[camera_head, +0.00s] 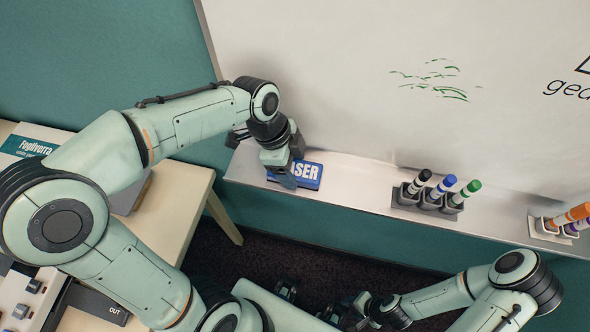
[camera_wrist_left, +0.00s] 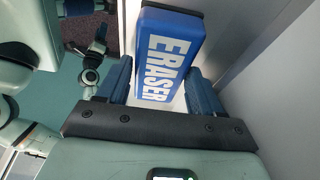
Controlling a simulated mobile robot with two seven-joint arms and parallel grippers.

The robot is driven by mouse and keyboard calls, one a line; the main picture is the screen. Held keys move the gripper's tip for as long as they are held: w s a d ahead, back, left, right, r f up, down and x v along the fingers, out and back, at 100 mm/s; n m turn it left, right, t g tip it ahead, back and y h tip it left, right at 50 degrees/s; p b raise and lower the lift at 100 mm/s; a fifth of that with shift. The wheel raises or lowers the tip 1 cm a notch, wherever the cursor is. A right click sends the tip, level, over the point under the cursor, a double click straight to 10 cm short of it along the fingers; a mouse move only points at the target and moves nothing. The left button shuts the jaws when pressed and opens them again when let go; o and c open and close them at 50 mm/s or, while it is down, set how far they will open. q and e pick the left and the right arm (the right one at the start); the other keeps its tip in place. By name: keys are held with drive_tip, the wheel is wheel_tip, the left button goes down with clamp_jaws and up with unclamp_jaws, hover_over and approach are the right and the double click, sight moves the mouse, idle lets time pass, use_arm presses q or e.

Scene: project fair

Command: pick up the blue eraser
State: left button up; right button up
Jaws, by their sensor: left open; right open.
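The blue eraser (camera_head: 308,175) with white lettering lies on the whiteboard's ledge in the head view, partly hidden behind my left gripper (camera_head: 284,172). In the left wrist view the eraser (camera_wrist_left: 168,50) lies between the two fingers of my left gripper (camera_wrist_left: 165,82). The gripper is open, with a finger on each side of the eraser; I cannot tell whether either finger touches it. My right gripper (camera_head: 358,312) is low in the head view, below the ledge and well away from the eraser, and is open.
The ledge (camera_head: 350,188) runs along the whiteboard (camera_head: 330,60). A holder with black, blue and green markers (camera_head: 436,197) stands on it to the right, and an orange and purple marker holder (camera_head: 545,229) further right. A table (camera_head: 190,190) with a book (camera_head: 28,146) is at left.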

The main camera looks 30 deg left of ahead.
use_arm(q)
drive_tip(key=shift+d+f, duration=0.1)
drive_tip(key=shift+f, duration=0.2)
drive_tip(key=c, duration=0.6)
drive_tip(key=shift+c, duration=0.2)
drive_tip(key=shift+r, duration=0.15)
drive_tip(key=shift+c, duration=0.6)
drive_tip(key=r, duration=0.4)
drive_tip(key=s+r, duration=0.1)
drive_tip(key=r, duration=0.2)
drive_tip(key=shift+d, duration=0.1)
drive_tip(key=shift+c, duration=0.6)
drive_tip(key=s+d+b, duration=0.1)
drive_tip(key=s, duration=0.5)
drive_tip(key=s+d+b, duration=0.1)
drive_tip(key=s+d, duration=0.1)
drive_tip(key=s, duration=0.4)
drive_tip(key=s+d+b, duration=0.1)
drive_tip(key=s, duration=0.5)
drive_tip(key=shift+s+d+f, duration=0.1)
drive_tip(key=shift+s+d, duration=0.1)
use_arm(e)
drive_tip(key=f, duration=0.1)
drive_tip(key=s+f, duration=0.1)
drive_tip(key=f, duration=0.1)
drive_tip(key=shift+s+f, duration=0.2)
drive_tip(key=shift+s, duration=0.05)
